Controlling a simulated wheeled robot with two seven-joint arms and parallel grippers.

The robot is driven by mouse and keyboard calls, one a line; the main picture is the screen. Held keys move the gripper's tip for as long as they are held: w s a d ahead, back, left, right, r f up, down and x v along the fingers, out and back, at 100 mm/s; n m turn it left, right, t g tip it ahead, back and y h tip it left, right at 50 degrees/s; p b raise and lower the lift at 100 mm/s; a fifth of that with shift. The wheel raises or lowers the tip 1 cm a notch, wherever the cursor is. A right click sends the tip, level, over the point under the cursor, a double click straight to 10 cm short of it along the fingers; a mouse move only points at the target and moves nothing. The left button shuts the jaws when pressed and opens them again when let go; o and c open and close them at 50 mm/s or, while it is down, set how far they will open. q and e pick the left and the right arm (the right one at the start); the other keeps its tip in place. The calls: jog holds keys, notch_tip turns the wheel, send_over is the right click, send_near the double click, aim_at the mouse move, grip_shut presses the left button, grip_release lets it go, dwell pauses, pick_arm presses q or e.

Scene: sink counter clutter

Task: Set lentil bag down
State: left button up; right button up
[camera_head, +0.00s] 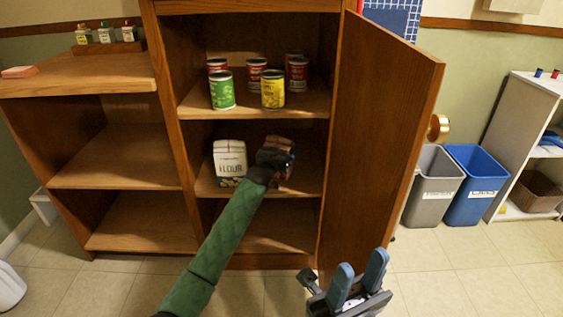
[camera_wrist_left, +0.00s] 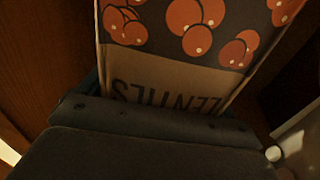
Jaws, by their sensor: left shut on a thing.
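The lentil bag (camera_wrist_left: 180,50) fills the upper part of the left wrist view, with orange-red round shapes and upside-down lettering reading LENTILS. My left gripper (camera_head: 275,160) is inside the cabinet's middle shelf (camera_head: 300,180) and is shut on the bag. In the head view only a brown part of the lentil bag (camera_head: 280,142) shows behind the gripper. I cannot tell whether the bag touches the shelf. My right gripper (camera_head: 358,282) is empty and open at the bottom of the head view, outside the cabinet, its two blue fingers apart.
A white flour bag (camera_head: 229,162) stands just left of my left gripper. Several cans, including a green can (camera_head: 222,91) and a yellow can (camera_head: 272,90), stand on the shelf above. The open cabinet door (camera_head: 380,130) bounds the right side. Bins (camera_head: 478,185) stand farther right.

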pick_arm(q)
jog(key=shift+f+b, duration=0.45)
jog(key=shift+f, duration=1.65)
jog(key=shift+f, duration=0.1)
jog(key=o, duration=1.1)
jog(key=shift+c, duration=0.2)
